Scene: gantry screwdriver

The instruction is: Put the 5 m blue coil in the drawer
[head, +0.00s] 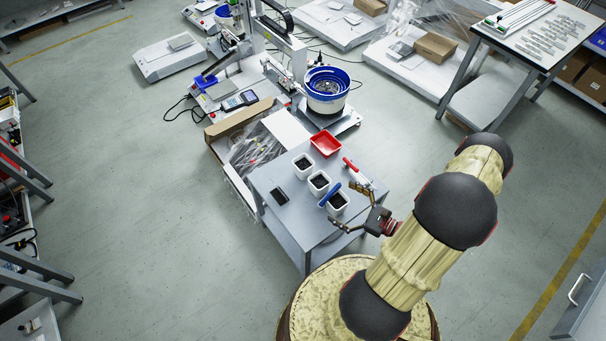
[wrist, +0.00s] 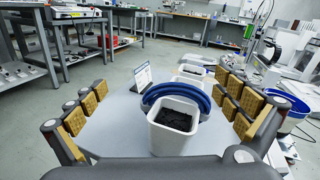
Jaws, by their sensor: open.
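A blue coil (head: 330,194) is a thick ring, seen nearly edge-on in the head view beside the nearest white cup (head: 338,204). In the wrist view the coil (wrist: 177,92) arcs behind the cup (wrist: 174,125) at rim height; its lower part is hidden by the cup. I cannot tell whether it leans on the rim. My gripper (head: 343,204) is open at the table's near right side. In the wrist view its padded fingers (wrist: 161,82) spread on either side of the cup and coil, apart from both. No open drawer shows.
A grey front with a handle (head: 579,289) is at the lower right. The floor left of the table is clear.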

